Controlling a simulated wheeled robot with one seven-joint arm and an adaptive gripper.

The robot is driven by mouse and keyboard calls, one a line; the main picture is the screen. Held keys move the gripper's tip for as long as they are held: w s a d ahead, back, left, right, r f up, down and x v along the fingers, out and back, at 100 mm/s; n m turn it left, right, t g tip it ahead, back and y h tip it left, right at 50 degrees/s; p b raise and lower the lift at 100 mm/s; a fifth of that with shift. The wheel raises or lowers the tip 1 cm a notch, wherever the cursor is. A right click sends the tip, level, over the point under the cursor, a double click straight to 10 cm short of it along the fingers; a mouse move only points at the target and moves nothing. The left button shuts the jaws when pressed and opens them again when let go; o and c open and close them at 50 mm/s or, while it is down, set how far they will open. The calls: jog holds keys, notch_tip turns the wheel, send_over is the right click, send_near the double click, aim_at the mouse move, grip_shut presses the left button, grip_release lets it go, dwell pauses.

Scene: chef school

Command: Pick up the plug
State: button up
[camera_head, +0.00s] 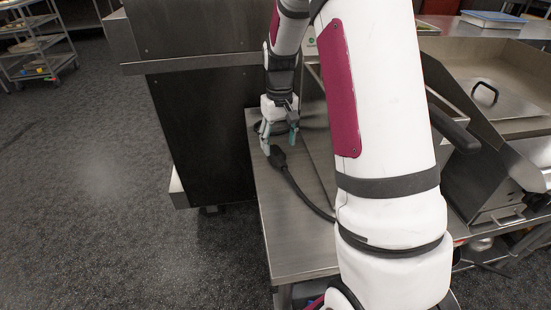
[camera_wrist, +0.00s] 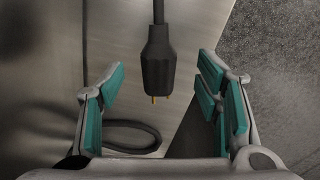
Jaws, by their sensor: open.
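A black plug (camera_wrist: 158,68) with metal prongs and a dark cord lies on a steel table (camera_head: 290,240). In the wrist view its prongs point toward my gripper (camera_wrist: 160,98), and it sits between the two teal-padded fingers, without touching either. In the head view the plug (camera_head: 277,156) is just below my gripper (camera_head: 280,139), with its cord curving down and right behind my arm. My gripper is open and empty. The exact height of the fingers over the table is hard to tell.
A dark steel cabinet (camera_head: 205,130) stands left of the table. A loop of cord (camera_wrist: 130,140) lies below the plug in the wrist view. Cooking equipment with a lid handle (camera_head: 485,93) stands right of my arm. The floor (camera_head: 90,200) at left is clear.

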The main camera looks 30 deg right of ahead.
aim_at(279, 154)
jog(key=shift+w+d+f+b, duration=0.1)
jog(key=shift+f+b, duration=0.35)
jog(key=shift+f, duration=1.25)
jog(key=shift+w+f+b, duration=0.1)
jog(key=shift+f+b, duration=0.3)
jog(key=shift+f, duration=1.25)
jog(key=c, duration=1.2)
